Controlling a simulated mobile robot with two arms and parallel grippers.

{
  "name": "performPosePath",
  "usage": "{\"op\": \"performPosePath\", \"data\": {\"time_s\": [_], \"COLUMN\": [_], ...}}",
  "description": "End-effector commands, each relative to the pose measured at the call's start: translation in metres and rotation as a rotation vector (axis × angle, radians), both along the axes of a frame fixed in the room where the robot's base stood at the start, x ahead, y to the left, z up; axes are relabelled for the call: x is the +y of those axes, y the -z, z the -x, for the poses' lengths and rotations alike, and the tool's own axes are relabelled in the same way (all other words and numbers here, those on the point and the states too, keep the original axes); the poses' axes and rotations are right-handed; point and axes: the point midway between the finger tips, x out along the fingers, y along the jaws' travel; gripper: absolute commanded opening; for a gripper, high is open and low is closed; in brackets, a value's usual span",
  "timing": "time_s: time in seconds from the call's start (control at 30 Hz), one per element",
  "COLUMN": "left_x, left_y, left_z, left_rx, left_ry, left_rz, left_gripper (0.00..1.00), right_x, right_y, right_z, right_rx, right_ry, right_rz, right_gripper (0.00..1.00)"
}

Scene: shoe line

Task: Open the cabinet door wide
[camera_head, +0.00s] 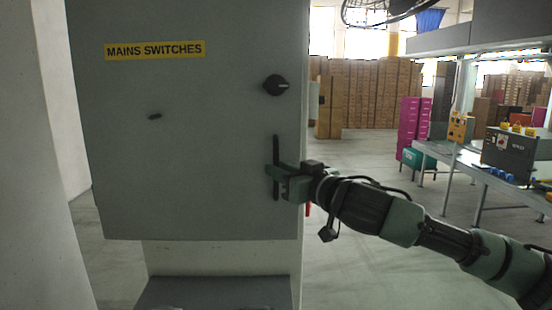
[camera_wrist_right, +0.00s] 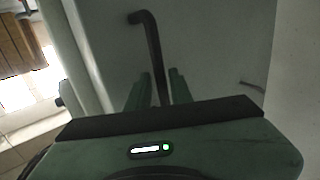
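The grey cabinet door (camera_head: 190,130) carries a yellow "MAINS SWITCHES" label (camera_head: 155,50), a black knob (camera_head: 275,85) and a black upright handle (camera_head: 276,150) near its right edge. The door looks closed; no gap shows. My right gripper (camera_head: 277,175) reaches in from the right at the handle's lower half. In the right wrist view the handle (camera_wrist_right: 152,50) runs down between the two green fingers (camera_wrist_right: 158,92), which sit close on both sides of it. Its lower end is hidden by the gripper. My left gripper is out of view.
A small dark slot or latch (camera_head: 154,116) shows on the door. A pale wall (camera_head: 45,150) stands close on the left. A workbench (camera_head: 470,170) with equipment stands on the right, before stacked boxes (camera_head: 365,90).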

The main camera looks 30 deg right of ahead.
Motion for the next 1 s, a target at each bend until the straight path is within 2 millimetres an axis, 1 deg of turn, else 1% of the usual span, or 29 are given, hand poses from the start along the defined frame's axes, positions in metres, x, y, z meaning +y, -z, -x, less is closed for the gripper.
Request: {"op": "performPosePath", "data": {"time_s": [0.03, 0.2, 0.47, 0.5, 0.53, 0.57, 1.0], "left_x": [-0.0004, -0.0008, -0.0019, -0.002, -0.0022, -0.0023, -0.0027], "left_y": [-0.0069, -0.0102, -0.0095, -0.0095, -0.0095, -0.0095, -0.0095], "left_z": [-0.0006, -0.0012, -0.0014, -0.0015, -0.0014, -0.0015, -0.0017], "left_rx": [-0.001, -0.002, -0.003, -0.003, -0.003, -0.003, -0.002], "left_ry": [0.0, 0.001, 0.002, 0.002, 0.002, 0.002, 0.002], "left_rz": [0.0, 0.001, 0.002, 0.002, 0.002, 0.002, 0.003], "left_gripper": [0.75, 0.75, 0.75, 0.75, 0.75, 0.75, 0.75], "right_x": [0.0007, 0.0013, 0.0013, 0.0013, 0.0013, 0.0013, 0.0012], "right_y": [-0.0036, -0.0009, 0.0006, 0.0006, 0.0006, 0.0006, 0.0008], "right_z": [-0.0054, -0.0142, -0.015, -0.0149, -0.0149, -0.0149, -0.0148], "right_rx": [-0.001, -0.001, 0.0, 0.0, 0.0, 0.0, 0.001], "right_ry": [-0.001, -0.001, -0.001, -0.001, -0.001, -0.001, 0.0], "right_rz": [-0.003, 0.002, 0.002, 0.002, 0.002, 0.002, 0.002], "right_gripper": [0.21, 0.21, 0.21, 0.1, 0.02, 0.0, 0.0]}}
